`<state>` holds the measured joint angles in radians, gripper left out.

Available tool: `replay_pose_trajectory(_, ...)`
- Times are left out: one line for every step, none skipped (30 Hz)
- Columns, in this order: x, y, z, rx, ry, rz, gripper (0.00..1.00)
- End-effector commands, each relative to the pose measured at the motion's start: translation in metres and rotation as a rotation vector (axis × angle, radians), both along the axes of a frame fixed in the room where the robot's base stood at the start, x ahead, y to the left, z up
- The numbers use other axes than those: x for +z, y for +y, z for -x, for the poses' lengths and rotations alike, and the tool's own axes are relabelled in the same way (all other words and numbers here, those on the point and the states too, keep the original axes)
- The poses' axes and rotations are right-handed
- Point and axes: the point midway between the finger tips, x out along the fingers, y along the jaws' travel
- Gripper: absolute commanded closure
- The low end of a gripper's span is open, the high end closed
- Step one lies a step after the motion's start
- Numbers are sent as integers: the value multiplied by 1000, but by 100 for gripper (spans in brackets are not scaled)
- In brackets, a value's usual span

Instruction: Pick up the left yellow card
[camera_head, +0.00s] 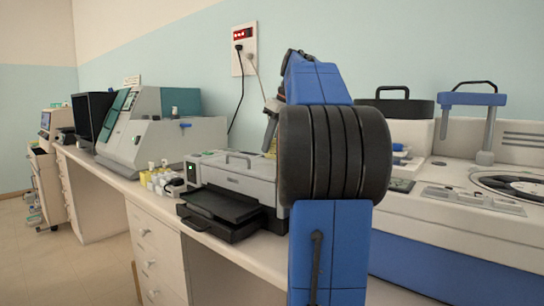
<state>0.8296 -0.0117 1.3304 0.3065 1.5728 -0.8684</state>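I cannot make out a yellow card in this view. My blue and black arm stands upright in the right middle and covers part of the bench. My gripper is not visible.
The white bench (117,180) runs along the wall. On it stand a grey machine with a black tray (232,205), a teal and white machine (152,125) and a dark monitor (91,115). A large white machine (470,219) fills the right. Open floor (75,260) lies at lower left.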

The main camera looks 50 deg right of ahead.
Motion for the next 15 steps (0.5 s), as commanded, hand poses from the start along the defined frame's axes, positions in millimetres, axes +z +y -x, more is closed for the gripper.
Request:
replay_pose_trajectory(0,0,0,0,0,0,70)
replay_pose_trajectory(0,0,0,0,0,0,70)
replay_pose_trajectory(0,0,0,0,0,0,70)
replay_pose_trajectory(0,0,0,0,0,0,70)
replay_pose_trajectory(0,0,0,0,0,0,73)
replay_pose_trajectory(0,0,0,0,0,0,82)
replay_pose_trajectory(0,0,0,0,0,0,89)
replay_pose_trajectory(0,0,0,0,0,0,97)
replay_pose_trajectory(0,0,0,0,0,0,100)
replay_pose_trajectory(0,0,0,0,0,0,100)
replay_pose_trajectory(0,0,0,0,0,0,100)
replay_pose_trajectory(0,0,0,0,0,0,100)
replay_pose_trajectory(0,0,0,0,0,0,100)
replay_pose_trajectory(0,0,0,0,0,0,100)
replay_pose_trajectory(0,0,0,0,0,0,100)
